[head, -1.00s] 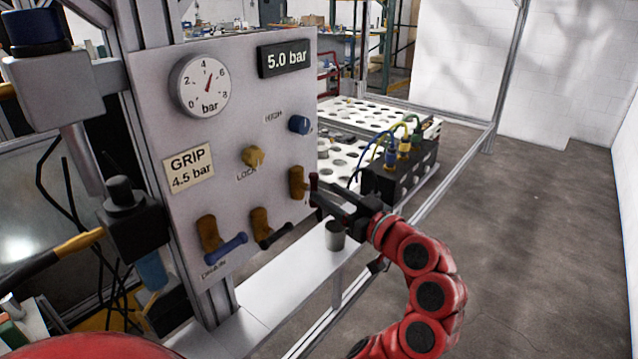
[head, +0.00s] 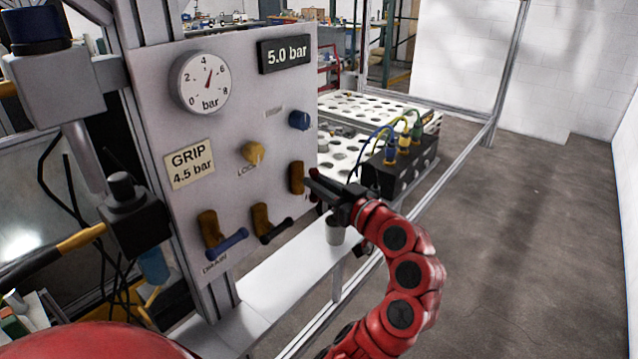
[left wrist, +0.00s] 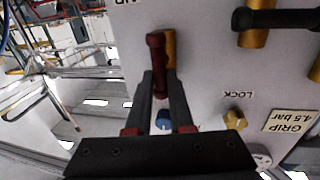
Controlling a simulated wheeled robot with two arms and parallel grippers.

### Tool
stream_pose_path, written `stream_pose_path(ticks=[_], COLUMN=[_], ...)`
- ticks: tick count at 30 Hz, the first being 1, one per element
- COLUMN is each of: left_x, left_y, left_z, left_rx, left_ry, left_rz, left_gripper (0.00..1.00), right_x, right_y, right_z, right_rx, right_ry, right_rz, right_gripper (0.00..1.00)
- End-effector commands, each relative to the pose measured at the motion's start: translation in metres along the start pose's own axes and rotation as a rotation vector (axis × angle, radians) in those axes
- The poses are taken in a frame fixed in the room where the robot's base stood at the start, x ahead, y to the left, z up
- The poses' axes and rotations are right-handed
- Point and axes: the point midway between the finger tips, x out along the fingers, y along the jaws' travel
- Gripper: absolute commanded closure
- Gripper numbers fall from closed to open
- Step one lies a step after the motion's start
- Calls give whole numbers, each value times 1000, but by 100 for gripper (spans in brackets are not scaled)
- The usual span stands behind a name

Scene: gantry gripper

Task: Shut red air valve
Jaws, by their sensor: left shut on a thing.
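The red valve handle (left wrist: 156,52) shows in the left wrist view in front of its brass body (left wrist: 171,50). It runs about along the body, while the black handle (left wrist: 282,19) beside it lies across its own. My left gripper (left wrist: 160,76) is shut on the red handle's lower part in that picture. In the head view my left gripper (head: 314,188) reaches the rightmost brass valve (head: 297,178) from the right. Its dark fingers hide most of the red handle there. My right gripper is not in view.
The panel also bears a blue-handled valve (head: 226,242), a black-handled valve (head: 272,232), a yellow knob (head: 252,153), a blue knob (head: 299,120) and a gauge (head: 204,82). A black block with cables (head: 405,168) stands right of my gripper.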

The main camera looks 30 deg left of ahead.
Motion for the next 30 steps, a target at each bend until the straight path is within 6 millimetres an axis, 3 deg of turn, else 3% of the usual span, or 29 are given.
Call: stream_pose_path(ticks=[14, 30], left_x=[0, 1], left_y=[1, 7], left_z=[-2, -3], left_rx=[76, 529], left_ry=[-16, -107], left_rz=[-1, -1], left_gripper=[100, 100], right_x=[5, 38], right_y=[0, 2], right_z=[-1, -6], right_rx=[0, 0], right_ry=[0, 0], right_rz=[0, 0], right_gripper=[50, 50])
